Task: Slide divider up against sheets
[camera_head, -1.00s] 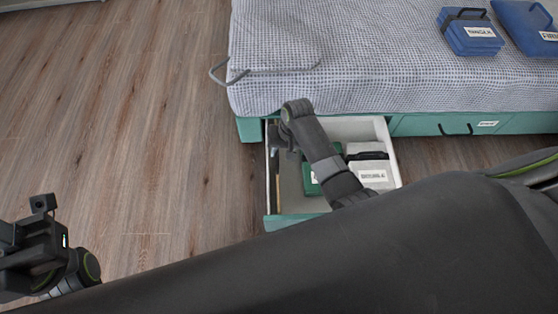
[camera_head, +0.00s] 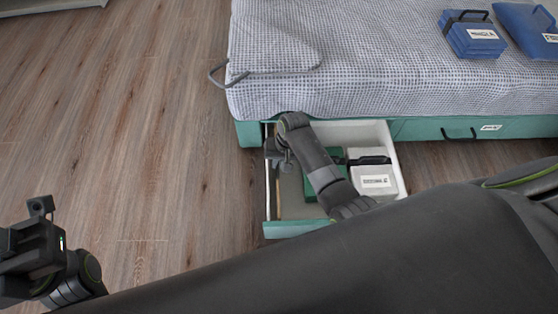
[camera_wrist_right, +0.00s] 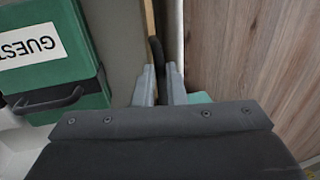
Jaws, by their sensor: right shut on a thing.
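The open drawer (camera_head: 294,231) under the bed holds a green case (camera_head: 312,184) and a white case (camera_head: 376,178). The green case also shows in the right wrist view (camera_wrist_right: 75,65), with a label reading "GUEST". The divider appears to be the thin tan-edged panel (camera_wrist_right: 149,22), standing along the drawer's left side. My right gripper (camera_wrist_right: 161,85) reaches down there and is shut on a black handle (camera_wrist_right: 157,52) beside the tan edge. A bare strip of floor separates it from the green case. My left gripper (camera_head: 22,250) is at the lower left, its jaws unclear.
The bed (camera_head: 290,85) with a checked cover overhangs the drawer's back. A closed drawer (camera_head: 460,129) is on the right. Wood floor (camera_head: 130,130) is clear on the left.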

